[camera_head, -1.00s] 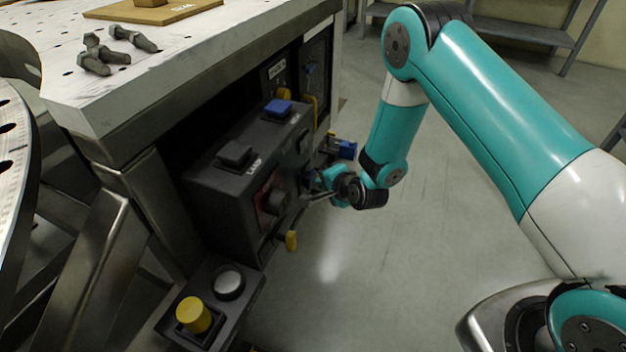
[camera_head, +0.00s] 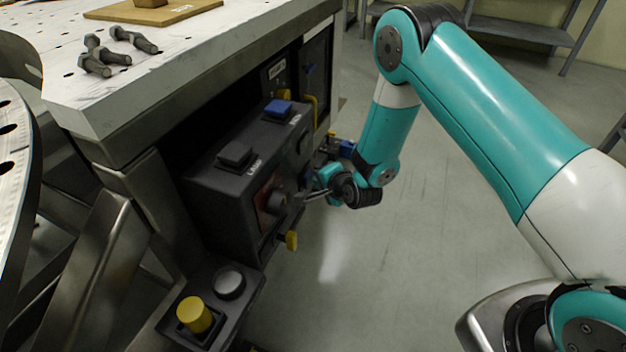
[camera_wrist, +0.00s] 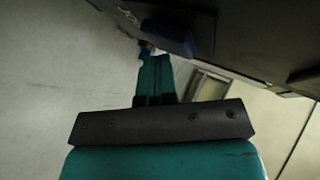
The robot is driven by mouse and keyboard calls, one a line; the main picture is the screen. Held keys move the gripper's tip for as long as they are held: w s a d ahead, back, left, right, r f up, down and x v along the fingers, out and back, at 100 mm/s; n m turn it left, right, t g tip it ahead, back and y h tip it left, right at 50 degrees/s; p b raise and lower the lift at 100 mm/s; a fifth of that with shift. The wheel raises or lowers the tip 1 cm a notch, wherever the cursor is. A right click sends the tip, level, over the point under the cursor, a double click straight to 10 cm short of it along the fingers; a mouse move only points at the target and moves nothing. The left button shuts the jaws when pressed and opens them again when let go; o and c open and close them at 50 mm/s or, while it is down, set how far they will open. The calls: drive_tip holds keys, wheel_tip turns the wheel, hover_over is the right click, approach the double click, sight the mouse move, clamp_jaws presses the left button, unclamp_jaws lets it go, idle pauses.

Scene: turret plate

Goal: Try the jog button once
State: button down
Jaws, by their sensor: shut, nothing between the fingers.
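A dark control box (camera_head: 218,205) is mounted under the bench. A blue button (camera_head: 278,108) stands on its top, with a small label that I cannot read. A black square button (camera_head: 235,154) is nearer, beside another label. In the wrist view a blue block (camera_wrist: 168,38) sticks out of a dark panel, by white lettering only partly legible. I cannot tell for sure which control is the jog button. My gripper (camera_head: 312,195) is beside the box's right front side, its tip close to the front. In the wrist view my gripper (camera_wrist: 155,72) is shut and empty, below the blue block.
A lower panel holds a yellow button (camera_head: 194,314) and a grey round button (camera_head: 228,283). Bolts (camera_head: 118,52) lie on the bench top (camera_head: 190,62). The floor (camera_head: 420,240) to the right is clear.

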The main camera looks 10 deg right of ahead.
drive_tip(key=shift+s+d, duration=0.65)
drive_tip(key=shift+d, duration=0.2)
drive_tip(key=s+d+b, duration=0.1)
drive_tip(key=d+b, duration=0.1)
drive_tip(key=s+d+b, duration=0.1)
drive_tip(key=s+d, duration=0.1)
drive_tip(key=shift+b, duration=0.35)
idle(0.8)
